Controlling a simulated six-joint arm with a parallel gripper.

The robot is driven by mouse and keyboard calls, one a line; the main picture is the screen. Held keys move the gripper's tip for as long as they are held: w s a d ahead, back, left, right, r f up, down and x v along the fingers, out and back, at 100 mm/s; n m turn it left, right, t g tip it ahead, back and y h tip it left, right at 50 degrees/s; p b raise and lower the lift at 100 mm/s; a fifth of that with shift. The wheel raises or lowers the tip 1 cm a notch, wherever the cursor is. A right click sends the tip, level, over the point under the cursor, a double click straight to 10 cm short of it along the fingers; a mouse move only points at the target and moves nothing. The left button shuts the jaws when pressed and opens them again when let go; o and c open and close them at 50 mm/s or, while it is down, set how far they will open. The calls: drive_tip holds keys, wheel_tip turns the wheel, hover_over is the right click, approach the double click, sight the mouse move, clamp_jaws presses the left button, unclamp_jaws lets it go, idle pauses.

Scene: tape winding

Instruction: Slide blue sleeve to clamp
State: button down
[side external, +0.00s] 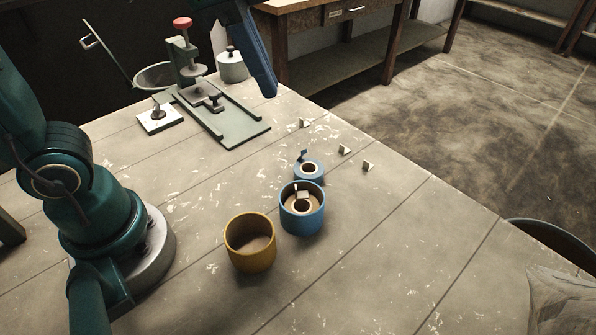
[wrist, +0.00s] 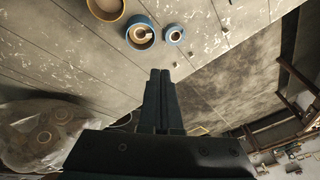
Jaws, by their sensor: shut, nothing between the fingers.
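The blue sleeve (side external: 303,222) is an open-topped blue cylinder standing upright on the table, with a pale ring-shaped piece inside it. It also shows near the top of the wrist view (wrist: 131,43). The clamp (side external: 187,68), with a red knob on a post, stands on a grey-green base at the back left of the table. My gripper (side external: 270,93) is raised at the top of the side view, apart from the sleeve. In the wrist view its fingers (wrist: 160,71) are together and empty.
A yellow cylinder (side external: 250,258) stands left of the sleeve, and a small blue roll (side external: 309,168) sits behind it. Several small pale blocks (side external: 344,150) lie behind and right. A grey lidded pot (side external: 232,66) stands beside the clamp.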

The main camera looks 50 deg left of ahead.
drive_tip(key=w+d+f+m+g, duration=0.25)
drive_tip(key=w+d+m, duration=0.25)
drive_tip(key=d, duration=0.3)
drive_tip(key=shift+m+g+y, duration=0.4)
drive_tip(key=shift+m+g, duration=0.25)
drive_tip(key=shift+m, duration=0.25)
drive_tip(key=d+f, duration=0.1)
drive_tip(key=f, duration=0.4)
drive_tip(key=d+f, duration=0.2)
drive_tip(key=f, duration=0.4)
drive_tip(key=d+f, duration=0.1)
drive_tip(key=f, duration=0.4)
drive_tip(key=shift+s+d+f, duration=0.3)
drive_tip(key=shift+s+f, duration=0.05)
drive_tip(key=a, duration=0.2)
drive_tip(key=shift+s+a, duration=0.15)
drive_tip(key=shift+a, duration=0.15)
drive_tip(key=shift+s+a, duration=0.15)
drive_tip(key=shift+a, duration=0.5)
drive_tip(key=s+a, duration=0.1)
drive_tip(key=a, duration=0.5)
drive_tip(key=s+a, duration=0.1)
drive_tip(key=a, duration=0.4)
drive_tip(key=s+a, duration=0.1)
drive_tip(key=a, duration=0.5)
drive_tip(key=shift+s+a, duration=0.25)
drive_tip(key=shift+a, duration=0.1)
